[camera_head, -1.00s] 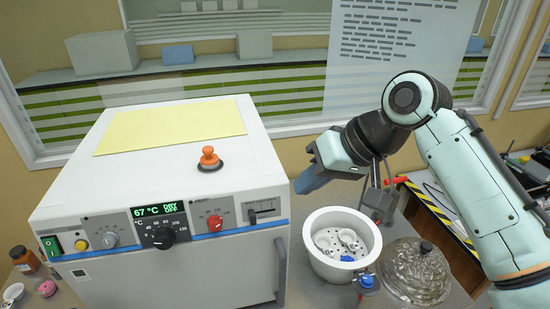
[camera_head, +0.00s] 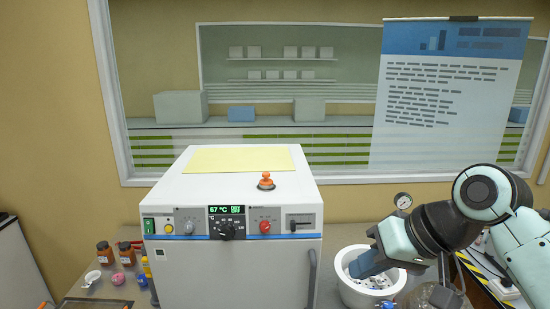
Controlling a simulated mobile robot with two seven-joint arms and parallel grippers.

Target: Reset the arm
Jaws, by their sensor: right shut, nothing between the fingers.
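My right arm comes in from the right edge. Its gripper (camera_head: 362,268) is shut and empty, and it appears in front of or above the white round pot (camera_head: 352,291) and covers part of its opening. White and dark bits show inside the pot. My left gripper is not in view.
A white oven (camera_head: 235,272) with a green display reading 67 °C stands left of the pot, a yellow sheet (camera_head: 238,159) and an orange knob (camera_head: 266,181) on top. Brown bottles (camera_head: 105,254) stand at the left. A pressure gauge (camera_head: 403,201) is behind the pot.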

